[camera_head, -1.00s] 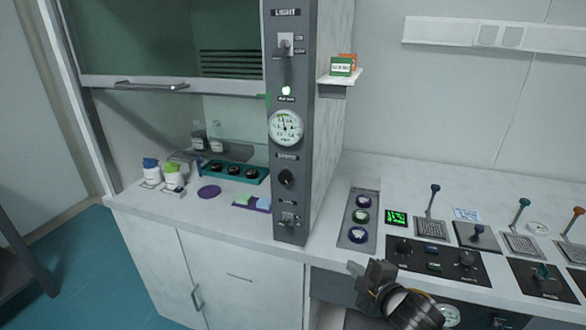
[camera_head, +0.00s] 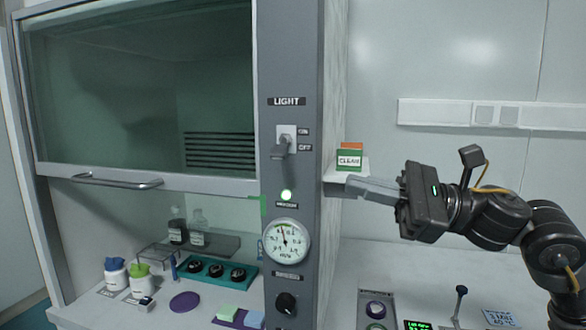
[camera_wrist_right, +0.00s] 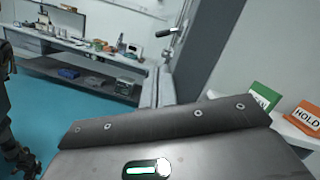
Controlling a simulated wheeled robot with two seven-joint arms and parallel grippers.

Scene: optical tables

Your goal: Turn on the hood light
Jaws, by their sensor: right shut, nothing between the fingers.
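The LIGHT switch (camera_head: 284,143) is on the grey hood column (camera_head: 290,60), below its LIGHT label. Its lever hangs down, at the OFF marking. The switch lever also shows in the right wrist view (camera_wrist_right: 168,32), beyond the fingertips. My right gripper (camera_head: 350,188) is shut and empty, to the right of the column and lower than the switch, apart from it. Its fingers point left toward the column. The hood interior behind the sash (camera_head: 120,90) looks dim. My left gripper is not in view.
A small shelf (camera_head: 336,176) with a green CLEAN card (camera_head: 349,161) and an orange card juts from the column's right side, close to my right fingers. A green lamp (camera_head: 286,195) and a round gauge (camera_head: 287,241) sit below the switch.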

